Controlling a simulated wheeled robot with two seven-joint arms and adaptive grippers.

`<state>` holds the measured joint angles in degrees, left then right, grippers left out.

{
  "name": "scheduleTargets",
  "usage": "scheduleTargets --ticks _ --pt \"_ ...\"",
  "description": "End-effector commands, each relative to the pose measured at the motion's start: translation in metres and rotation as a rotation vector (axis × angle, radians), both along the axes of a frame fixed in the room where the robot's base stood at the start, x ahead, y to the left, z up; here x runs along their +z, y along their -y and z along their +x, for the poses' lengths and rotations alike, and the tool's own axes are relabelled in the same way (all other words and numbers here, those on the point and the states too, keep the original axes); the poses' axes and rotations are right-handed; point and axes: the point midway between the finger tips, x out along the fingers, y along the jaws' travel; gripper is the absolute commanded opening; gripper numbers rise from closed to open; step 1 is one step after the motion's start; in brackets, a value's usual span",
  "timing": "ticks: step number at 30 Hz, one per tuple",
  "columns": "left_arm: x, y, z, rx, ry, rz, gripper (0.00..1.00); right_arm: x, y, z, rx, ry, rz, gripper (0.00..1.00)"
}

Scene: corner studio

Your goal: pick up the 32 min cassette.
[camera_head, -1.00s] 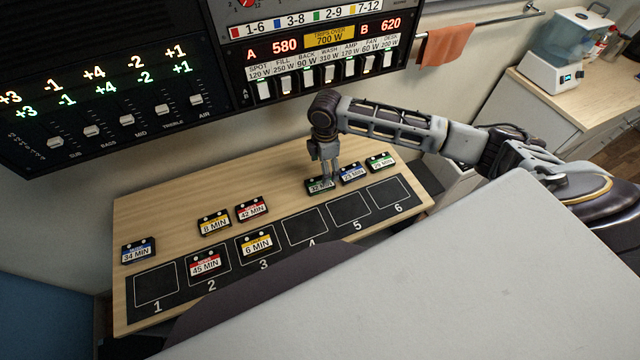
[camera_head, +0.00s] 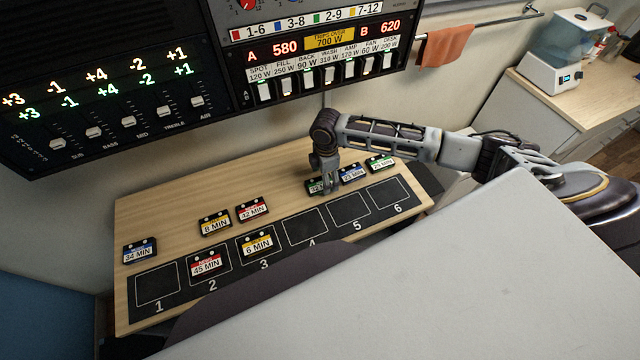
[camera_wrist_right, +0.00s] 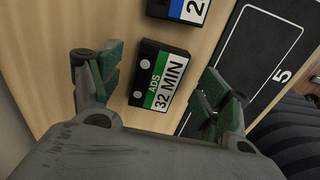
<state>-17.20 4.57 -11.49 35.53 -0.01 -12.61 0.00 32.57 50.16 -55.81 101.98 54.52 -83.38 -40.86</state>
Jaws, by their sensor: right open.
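The 32 min cassette (camera_wrist_right: 160,77) is black with a green and white label and lies flat on the wooden board. My right gripper (camera_wrist_right: 160,85) is open, with its green-padded fingers on either side of the cassette and gaps to both. In the head view the right gripper (camera_head: 327,184) points down over the same cassette (camera_head: 314,187) and partly hides it. I cannot tell the exact height of the fingertips above the board. My left gripper is not in view.
A blue-labelled cassette (camera_head: 352,174) lies close beside it, then a green-labelled one (camera_head: 381,163). Numbered slots run along the board (camera_head: 185,215); 45 MIN (camera_head: 207,264) is in slot 2 and 6 MIN (camera_head: 257,244) in slot 3. A control panel (camera_head: 320,60) hangs behind.

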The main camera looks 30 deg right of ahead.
Motion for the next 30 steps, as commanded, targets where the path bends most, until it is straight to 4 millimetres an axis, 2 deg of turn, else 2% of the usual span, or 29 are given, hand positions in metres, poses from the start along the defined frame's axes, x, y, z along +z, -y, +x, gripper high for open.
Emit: scheduleTargets --ticks 7,21,30 --pt "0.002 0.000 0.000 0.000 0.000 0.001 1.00 -0.019 0.000 0.000 0.001 -0.001 0.000 0.77" --pt "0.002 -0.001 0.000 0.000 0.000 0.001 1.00 -0.020 0.000 0.000 0.001 0.000 0.000 0.77" --pt "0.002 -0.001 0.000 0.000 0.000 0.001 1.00 -0.020 0.000 0.000 0.001 0.000 0.000 0.40"
